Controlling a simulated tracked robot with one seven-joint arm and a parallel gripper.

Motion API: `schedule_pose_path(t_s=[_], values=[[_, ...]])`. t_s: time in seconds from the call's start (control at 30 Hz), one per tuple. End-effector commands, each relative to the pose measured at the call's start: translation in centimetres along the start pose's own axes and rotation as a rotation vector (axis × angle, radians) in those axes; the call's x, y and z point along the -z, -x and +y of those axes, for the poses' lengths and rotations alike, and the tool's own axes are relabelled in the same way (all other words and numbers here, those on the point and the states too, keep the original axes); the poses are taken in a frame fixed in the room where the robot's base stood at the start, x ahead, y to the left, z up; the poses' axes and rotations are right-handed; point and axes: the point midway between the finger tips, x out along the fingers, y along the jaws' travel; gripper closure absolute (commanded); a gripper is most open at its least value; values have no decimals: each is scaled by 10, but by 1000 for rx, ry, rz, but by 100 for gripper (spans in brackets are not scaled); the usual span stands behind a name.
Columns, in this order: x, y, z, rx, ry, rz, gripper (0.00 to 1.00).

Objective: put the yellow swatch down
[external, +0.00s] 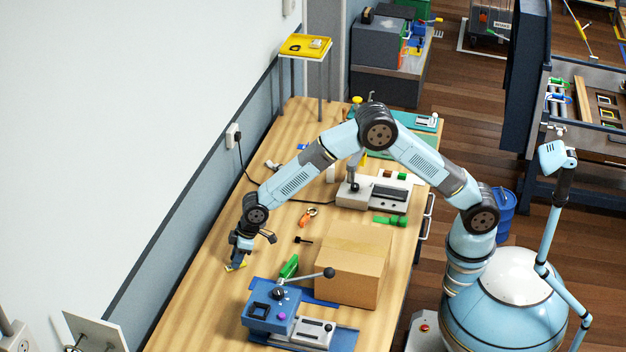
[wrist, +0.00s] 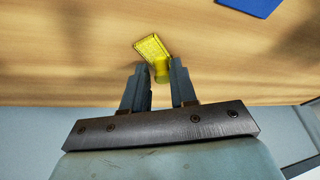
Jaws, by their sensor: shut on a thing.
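The yellow swatch (wrist: 153,49) is a small flat textured piece with a rounded yellow end between my fingers in the wrist view. My gripper (wrist: 158,88) is shut on that rounded end, and the flat part sticks out past the fingertips. In the external view, my gripper (external: 239,262) points down over the left side of the wooden table, and the swatch (external: 236,267) shows as a yellow sliver at the fingertips. The swatch is at or close above the table top; I cannot tell whether it touches.
A blue device (external: 270,310) with a lever stands on the table at the front, with a green piece (external: 289,266) beside it. A cardboard box (external: 352,265) stands to the right. An orange-handled item (external: 306,217) lies behind. The wall runs along the left; bare wood (external: 205,290) lies near my gripper.

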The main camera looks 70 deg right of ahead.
Motion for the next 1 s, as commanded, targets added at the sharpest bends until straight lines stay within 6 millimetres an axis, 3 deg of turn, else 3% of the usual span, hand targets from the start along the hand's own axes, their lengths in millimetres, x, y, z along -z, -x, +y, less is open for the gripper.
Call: schedule_pose_path(t_s=[0.17, 0.2, 0.43, 0.77, 1.0], values=[[-1, -2, 0, 0, 0, -1, 100], [-1, -1, 0, 0, 0, 0, 69], [-1, -1, 0, 0, 0, 0, 47], [0, 3, 0, 0, 0, 1, 47], [0, 36, 0, 0, 0, 2, 47]])
